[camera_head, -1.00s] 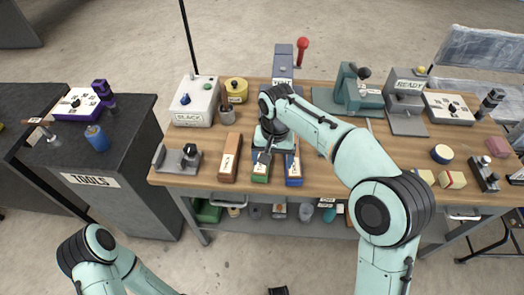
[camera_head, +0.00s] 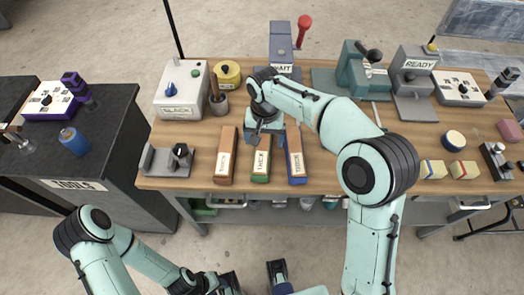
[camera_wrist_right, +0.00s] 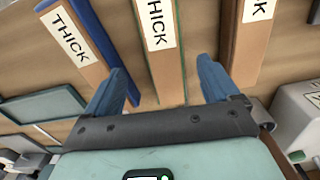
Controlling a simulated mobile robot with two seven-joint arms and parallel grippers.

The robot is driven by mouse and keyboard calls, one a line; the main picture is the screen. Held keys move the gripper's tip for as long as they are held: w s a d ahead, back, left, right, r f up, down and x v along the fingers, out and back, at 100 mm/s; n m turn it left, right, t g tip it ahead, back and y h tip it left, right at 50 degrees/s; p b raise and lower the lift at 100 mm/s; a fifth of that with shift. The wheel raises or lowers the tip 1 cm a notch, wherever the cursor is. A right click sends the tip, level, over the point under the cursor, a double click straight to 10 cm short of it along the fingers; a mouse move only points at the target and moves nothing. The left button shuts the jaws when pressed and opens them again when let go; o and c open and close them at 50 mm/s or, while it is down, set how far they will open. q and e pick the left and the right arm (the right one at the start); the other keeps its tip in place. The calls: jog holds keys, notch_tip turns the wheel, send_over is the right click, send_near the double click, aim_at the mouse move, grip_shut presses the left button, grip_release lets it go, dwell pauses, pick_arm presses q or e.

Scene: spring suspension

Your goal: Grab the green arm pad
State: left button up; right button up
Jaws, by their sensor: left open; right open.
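The green arm pad (camera_head: 261,166) is a long brown block with a green base and a white THICK label. It lies on the wooden table, the middle one of three pads. My right gripper (camera_head: 266,134) is open and empty over its far end, which is partly hidden. In the right wrist view, the green pad (camera_wrist_right: 161,52) shows between the two blue fingers of the right gripper (camera_wrist_right: 163,88). I cannot tell the exact height gap. My left gripper (camera_head: 254,277) is open and empty at the bottom, in front of the table.
A red-brown pad (camera_head: 226,157) lies just left and a blue-based pad (camera_head: 296,157) just right, with narrow gaps. A grey metal holder (camera_head: 168,161), a white SLACK box (camera_head: 182,90) and a brush cup (camera_head: 218,103) stand further left.

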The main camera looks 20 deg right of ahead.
aim_at(262, 146)
jog(key=f, duration=0.5)
jog(key=shift+w+a+f, duration=0.2)
jog(key=c, duration=1.2)
